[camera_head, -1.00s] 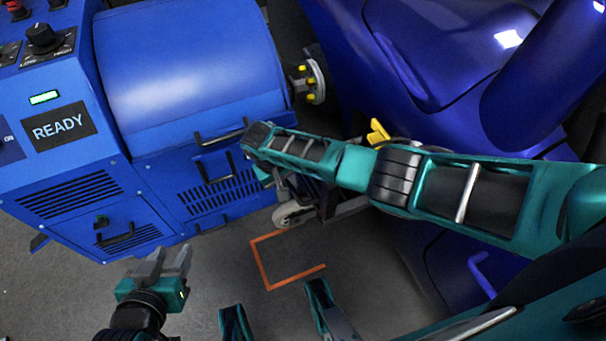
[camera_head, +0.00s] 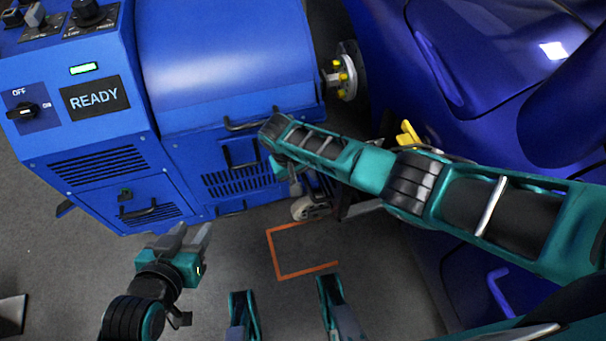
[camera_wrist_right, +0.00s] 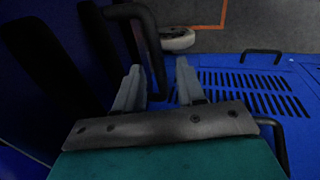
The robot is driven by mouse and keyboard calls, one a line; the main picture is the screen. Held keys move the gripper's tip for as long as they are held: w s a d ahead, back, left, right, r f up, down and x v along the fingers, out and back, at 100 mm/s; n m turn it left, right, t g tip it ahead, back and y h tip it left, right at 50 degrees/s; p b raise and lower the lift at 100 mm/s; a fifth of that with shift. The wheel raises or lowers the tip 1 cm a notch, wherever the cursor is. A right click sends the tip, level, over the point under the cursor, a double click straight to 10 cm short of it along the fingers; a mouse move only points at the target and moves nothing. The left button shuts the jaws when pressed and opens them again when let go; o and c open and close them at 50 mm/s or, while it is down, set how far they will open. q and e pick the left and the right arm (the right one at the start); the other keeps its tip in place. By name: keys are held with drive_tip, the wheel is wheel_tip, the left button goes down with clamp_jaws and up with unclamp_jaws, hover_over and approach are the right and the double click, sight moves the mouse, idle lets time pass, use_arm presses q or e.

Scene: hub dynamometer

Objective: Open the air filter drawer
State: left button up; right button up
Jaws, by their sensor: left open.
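A louvred front with a black handle (camera_head: 138,208) and a small dark latch (camera_head: 125,194) sits low on the blue cabinet's left part in the head view; it looks like the air filter drawer and appears flush. My left gripper (camera_head: 188,238) is open and empty, in front of and right of that handle. My right gripper's fingers (camera_wrist_right: 158,82) are apart in the right wrist view. A black bar handle (camera_wrist_right: 152,45) reaches between or just beyond them; I cannot tell whether it touches.
The blue cabinet carries a READY plate (camera_head: 95,98) and a hooded drum cover (camera_head: 225,60). Another louvred panel (camera_head: 238,183) lies right of the drawer. A caster (camera_head: 308,207) and the blue car (camera_head: 480,100) are further right. Grey floor (camera_head: 230,255) is free in front.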

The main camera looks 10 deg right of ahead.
drive_tip(key=shift+r, duration=0.1)
drive_tip(key=p+v, duration=0.6)
drive_tip(key=v, duration=0.6)
drive_tip(key=shift+r, duration=0.35)
drive_tip(key=shift+s+a, duration=0.1)
drive_tip(key=shift+a, duration=0.05)
